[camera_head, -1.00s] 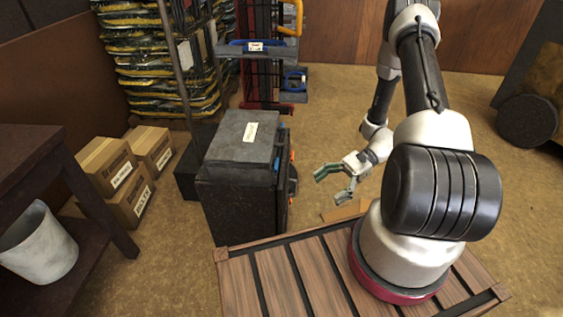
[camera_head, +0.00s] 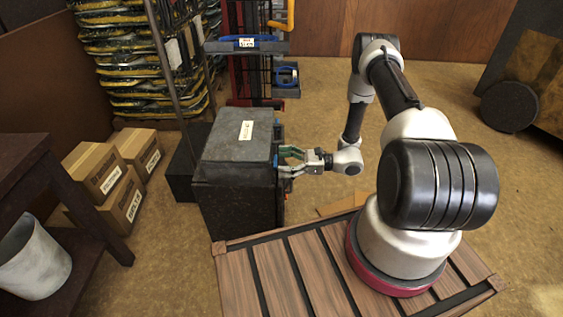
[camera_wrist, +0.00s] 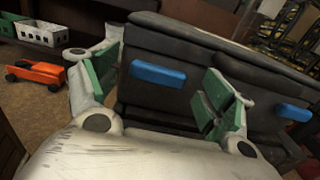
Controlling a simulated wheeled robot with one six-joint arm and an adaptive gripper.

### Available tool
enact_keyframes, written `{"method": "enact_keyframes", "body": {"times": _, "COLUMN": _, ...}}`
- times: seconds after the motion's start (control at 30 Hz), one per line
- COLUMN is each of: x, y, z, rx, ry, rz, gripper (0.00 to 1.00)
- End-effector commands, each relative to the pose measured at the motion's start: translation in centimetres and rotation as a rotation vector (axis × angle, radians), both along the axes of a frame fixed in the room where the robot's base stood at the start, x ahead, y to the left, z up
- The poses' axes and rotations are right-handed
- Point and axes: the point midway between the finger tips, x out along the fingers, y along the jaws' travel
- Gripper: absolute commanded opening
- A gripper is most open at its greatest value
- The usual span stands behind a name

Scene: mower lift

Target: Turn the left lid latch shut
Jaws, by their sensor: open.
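The dark grey case (camera_head: 235,190) stands on the floor with its lid (camera_head: 240,130) down and a pale label on top. In the wrist view the case side (camera_wrist: 190,45) carries two blue latches, both lying lengthwise along it. The left latch (camera_wrist: 158,74) shows between my fingers; the other latch (camera_wrist: 293,112) is to the right of my right finger. My gripper (camera_wrist: 160,82) is open, its green-padded fingers on either side of the left latch, with no contact visible. In the head view my gripper (camera_head: 289,162) is at the case's right side.
A slatted wooden platform (camera_head: 300,270) lies in front of the case. Cardboard boxes (camera_head: 122,185), a dark table (camera_head: 75,200) and a white bucket (camera_head: 33,258) are at left. A rack with a blue-handled tray (camera_head: 245,45) stands behind.

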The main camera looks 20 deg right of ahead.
Motion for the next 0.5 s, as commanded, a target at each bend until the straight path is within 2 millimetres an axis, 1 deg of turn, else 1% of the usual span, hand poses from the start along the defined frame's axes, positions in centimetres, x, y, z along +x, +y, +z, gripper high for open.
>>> {"method": "enact_keyframes", "body": {"times": 0.1, "x": 0.17, "y": 0.6, "z": 0.0, "rx": 0.0, "ry": 0.0, "rz": 0.0, "gripper": 0.82}}
{"method": "enact_keyframes", "body": {"times": 0.33, "x": 0.2, "y": 0.66, "z": 0.0, "rx": -0.001, "ry": 0.0, "rz": 0.0, "gripper": 0.82}}
{"method": "enact_keyframes", "body": {"times": 0.37, "x": 0.2, "y": 0.66, "z": 0.0, "rx": -0.001, "ry": 0.0, "rz": 0.0, "gripper": 0.79}}
{"method": "enact_keyframes", "body": {"times": 0.5, "x": 0.19, "y": 0.65, "z": 0.0, "rx": -0.001, "ry": 0.0, "rz": 0.0, "gripper": 0.53}}
